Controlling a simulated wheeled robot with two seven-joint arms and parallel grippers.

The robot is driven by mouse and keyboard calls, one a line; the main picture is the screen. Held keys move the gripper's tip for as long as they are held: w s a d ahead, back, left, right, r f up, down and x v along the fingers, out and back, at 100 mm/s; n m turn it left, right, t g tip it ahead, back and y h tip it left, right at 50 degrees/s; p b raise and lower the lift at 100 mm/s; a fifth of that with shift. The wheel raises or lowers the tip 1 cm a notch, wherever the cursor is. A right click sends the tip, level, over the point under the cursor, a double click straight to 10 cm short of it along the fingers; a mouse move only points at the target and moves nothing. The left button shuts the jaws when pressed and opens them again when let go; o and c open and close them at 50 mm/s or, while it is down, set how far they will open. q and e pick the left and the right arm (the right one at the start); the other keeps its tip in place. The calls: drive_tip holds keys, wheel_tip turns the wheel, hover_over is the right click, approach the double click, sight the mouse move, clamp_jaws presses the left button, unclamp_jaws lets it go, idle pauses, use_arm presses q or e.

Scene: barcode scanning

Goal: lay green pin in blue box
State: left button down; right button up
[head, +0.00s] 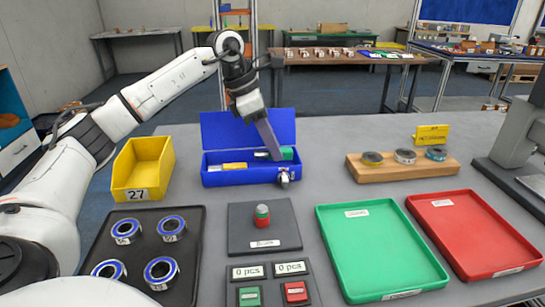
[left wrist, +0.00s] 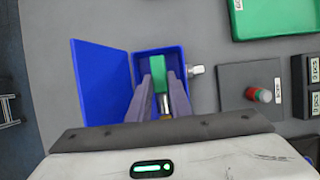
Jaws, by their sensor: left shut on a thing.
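The blue box (head: 240,178) stands on the table with its lid tipped up and back; it also shows in the left wrist view (left wrist: 177,54). My left gripper (head: 272,150) reaches down into the right part of the box. In the left wrist view its two fingers (left wrist: 164,82) are shut on the green pin (left wrist: 159,70), which lies between them inside the box outline. The pin's green end (head: 287,153) shows right of the fingers in the head view. Whether it touches the box floor I cannot tell. My right gripper is not in view.
A yellow item (head: 235,166) lies in the box's left part. A yellow bin (head: 142,170) stands left. Green (head: 380,290) and red (head: 470,225) trays and a wooden ring holder (head: 400,172) are right.

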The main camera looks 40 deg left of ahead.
use_arm(q)
drive_tip(key=shift+f, duration=1.45)
drive_tip(key=shift+f, duration=0.1)
drive_tip(key=shift+f, duration=0.15)
drive_tip(key=c, duration=1.6)
unclamp_jaws()
drive_tip(key=shift+r, duration=0.4)
drive_tip(key=p+v, duration=0.1)
drive_tip(key=v, duration=1)
drive_tip(key=shift+a+r, duration=0.15)
drive_tip(key=shift+r, duration=0.2)
